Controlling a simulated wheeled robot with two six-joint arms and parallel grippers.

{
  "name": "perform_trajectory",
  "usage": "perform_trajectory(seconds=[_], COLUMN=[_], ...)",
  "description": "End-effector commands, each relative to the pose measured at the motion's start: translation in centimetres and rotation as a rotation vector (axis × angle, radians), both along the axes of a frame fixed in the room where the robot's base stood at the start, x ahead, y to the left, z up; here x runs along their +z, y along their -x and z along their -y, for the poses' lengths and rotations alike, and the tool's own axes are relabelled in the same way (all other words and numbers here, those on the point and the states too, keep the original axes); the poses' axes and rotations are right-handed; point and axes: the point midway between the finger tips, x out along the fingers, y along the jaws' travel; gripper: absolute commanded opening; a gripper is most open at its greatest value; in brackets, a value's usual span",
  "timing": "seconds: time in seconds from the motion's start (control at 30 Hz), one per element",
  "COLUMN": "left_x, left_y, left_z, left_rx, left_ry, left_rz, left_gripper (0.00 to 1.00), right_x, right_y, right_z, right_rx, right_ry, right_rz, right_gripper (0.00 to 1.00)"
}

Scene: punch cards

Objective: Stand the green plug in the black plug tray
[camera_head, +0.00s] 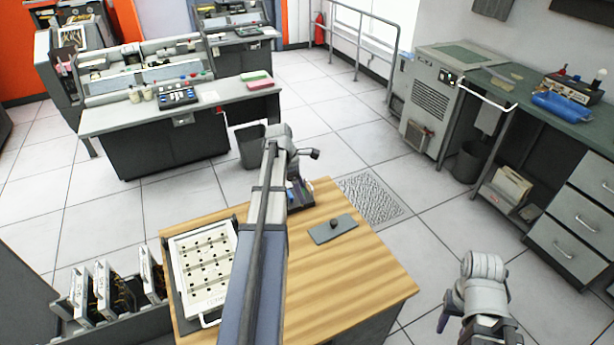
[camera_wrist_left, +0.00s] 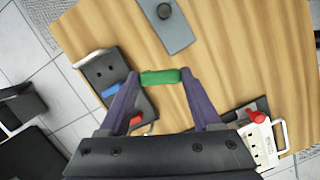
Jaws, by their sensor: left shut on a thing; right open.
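The green plug (camera_wrist_left: 160,77) is clamped crosswise between the fingertips of my left gripper (camera_wrist_left: 160,80). In the left wrist view, the black plug tray (camera_wrist_left: 103,68) lies left of the green plug, partly hidden by a finger. Its bare end shows small dark holes. A blue plug (camera_wrist_left: 111,90) and a red plug (camera_wrist_left: 136,121) are at the tray. In the head view my left arm hides the green plug and part of the tray (camera_head: 304,195). My right gripper (camera_head: 460,325) is off the table's right side, cut by the frame edge.
A grey plate (camera_head: 340,229) with a dark knob lies on the wooden table (camera_head: 370,275). A white plugboard (camera_head: 205,265) lies at the table's left. Another red plug (camera_wrist_left: 256,117) shows beside it. A dark rack with several panels (camera_head: 105,290) stands left of the table. The table's front right is clear.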

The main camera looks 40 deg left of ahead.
Motion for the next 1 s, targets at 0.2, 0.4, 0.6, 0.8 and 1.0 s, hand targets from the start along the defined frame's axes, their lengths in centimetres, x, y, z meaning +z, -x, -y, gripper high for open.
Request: perform_trajectory(seconds=[0.2, 0.4, 0.6, 0.8, 1.0], left_x=[-3.3, -4.2, -4.2, -4.8, -6.4], left_y=[-7.2, -10.1, -10.4, -10.3, -10.3], left_z=[-6.1, -8.5, -8.9, -8.8, -8.8], left_rx=[0.250, 0.381, 0.407, 0.405, 0.405], left_ry=[-0.001, 0.004, 0.006, 0.006, 0.006], left_rz=[0.004, 0.008, 0.009, 0.010, 0.010], left_gripper=[0.25, 0.25, 0.25, 0.25, 0.25], right_x=[-3.3, -4.2, -4.3, -4.9, -6.4], right_y=[0.0, 0.0, 0.0, 0.0, 0.0], right_z=[0.0, 0.0, 0.0, 0.0, 0.0], right_rx=[-0.001, -0.001, -0.001, -0.001, -0.001], right_ry=[0.000, 0.000, 0.000, 0.000, 0.000], right_rz=[0.000, 0.000, 0.000, 0.000, 0.000], right_gripper=[0.50, 0.50, 0.50, 0.50, 0.50])
